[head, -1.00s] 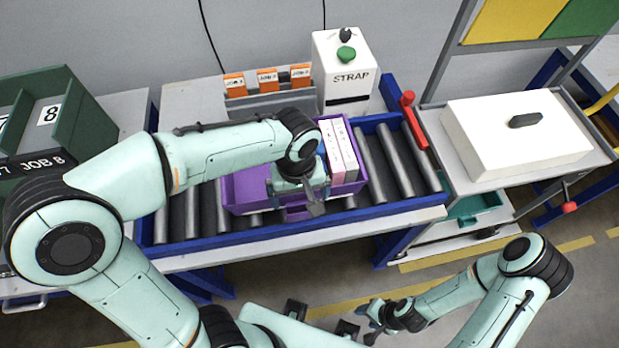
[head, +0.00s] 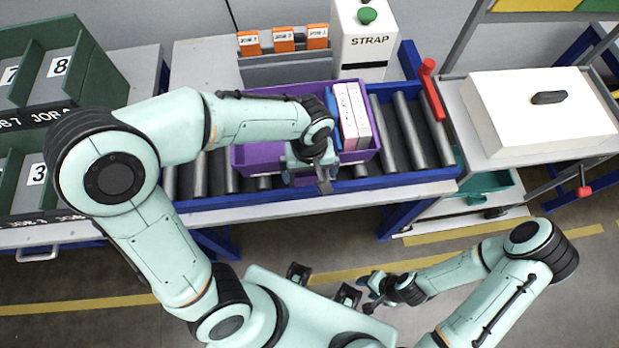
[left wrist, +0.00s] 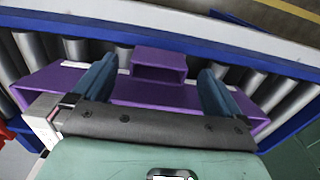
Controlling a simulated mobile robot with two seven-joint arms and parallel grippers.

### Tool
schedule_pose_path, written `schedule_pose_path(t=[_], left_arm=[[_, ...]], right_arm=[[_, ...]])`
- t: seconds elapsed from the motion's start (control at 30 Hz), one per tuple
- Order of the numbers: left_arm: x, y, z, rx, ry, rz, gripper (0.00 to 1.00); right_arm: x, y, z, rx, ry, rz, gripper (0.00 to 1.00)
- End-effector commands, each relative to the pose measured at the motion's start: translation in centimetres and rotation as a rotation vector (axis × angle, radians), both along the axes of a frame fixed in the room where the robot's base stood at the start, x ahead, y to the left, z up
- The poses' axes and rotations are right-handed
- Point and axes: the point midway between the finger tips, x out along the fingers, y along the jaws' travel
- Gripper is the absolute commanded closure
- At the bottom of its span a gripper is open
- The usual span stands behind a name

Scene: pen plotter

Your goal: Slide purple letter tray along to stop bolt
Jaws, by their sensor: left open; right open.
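The purple letter tray (head: 250,152) sits on the roller conveyor, with pale boxes (head: 353,117) and a blue item standing at its right end. Its projecting purple handle (left wrist: 160,64) shows in the left wrist view. My left gripper (head: 311,180) is at the tray's front side. Its open fingers (left wrist: 155,85) are on either side of the handle with gaps, and hold nothing. A red-handled part (head: 432,90), perhaps the stop bolt, stands at the conveyor's right end, apart from the tray. My right gripper (head: 372,293) is open and empty, low in front of the conveyor.
Bare rollers (head: 408,130) lie between the tray and the conveyor's right end. A blue rail (head: 405,184) edges the front. A white STRAP box (head: 362,50) and a grey rack (head: 285,72) stand behind. Green numbered bins (head: 45,75) are at left, a white-lidded unit (head: 540,105) at right.

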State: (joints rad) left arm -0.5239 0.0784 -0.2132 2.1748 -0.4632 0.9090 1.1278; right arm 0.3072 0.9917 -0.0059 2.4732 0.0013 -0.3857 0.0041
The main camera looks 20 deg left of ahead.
Motion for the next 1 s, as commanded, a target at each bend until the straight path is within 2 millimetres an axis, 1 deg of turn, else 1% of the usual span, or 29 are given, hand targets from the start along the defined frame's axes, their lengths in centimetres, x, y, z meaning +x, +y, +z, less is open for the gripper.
schedule_pose_path(t=[0.03, 0.1, 0.3, 0.5, 0.77, 0.8, 0.87, 0.9, 1.0], left_arm=[[-0.1, 0.0, -1.2, 0.003, 0.005, -0.001, 0.00], [-0.1, 0.0, -2.4, 0.002, 0.005, 0.000, 0.00], [-0.1, 0.0, -4.9, 0.001, 0.003, 0.000, 0.00], [0.0, 0.0, -5.7, 0.000, 0.000, 0.000, 0.00], [0.0, 0.0, -5.7, -0.001, -0.001, 0.000, 0.00], [0.0, 0.0, -5.7, -0.001, -0.001, 0.000, 0.13], [0.0, 0.0, -5.7, -0.001, -0.001, 0.000, 0.33], [0.0, 0.0, -5.7, -0.001, -0.001, 0.000, 0.46], [0.0, 0.0, -5.7, -0.001, -0.001, 0.000, 0.75]], right_arm=[[-0.2, 0.0, -0.3, 0.000, 0.002, 0.000, 0.50], [-0.3, 0.0, -0.5, 0.000, 0.003, 0.000, 0.50], [-0.4, 0.0, -0.8, 0.000, 0.006, 0.000, 0.50], [-0.5, 0.0, -0.9, 0.000, 0.006, 0.000, 0.50], [-0.5, 0.0, -0.9, 0.000, 0.006, 0.000, 0.50], [-0.5, 0.0, -0.9, 0.000, 0.006, 0.000, 0.50], [-0.5, 0.0, -0.9, 0.000, 0.006, 0.000, 0.50], [-0.5, 0.0, -0.9, 0.000, 0.006, 0.000, 0.50], [-0.5, 0.0, -0.9, 0.000, 0.006, 0.000, 0.50]])
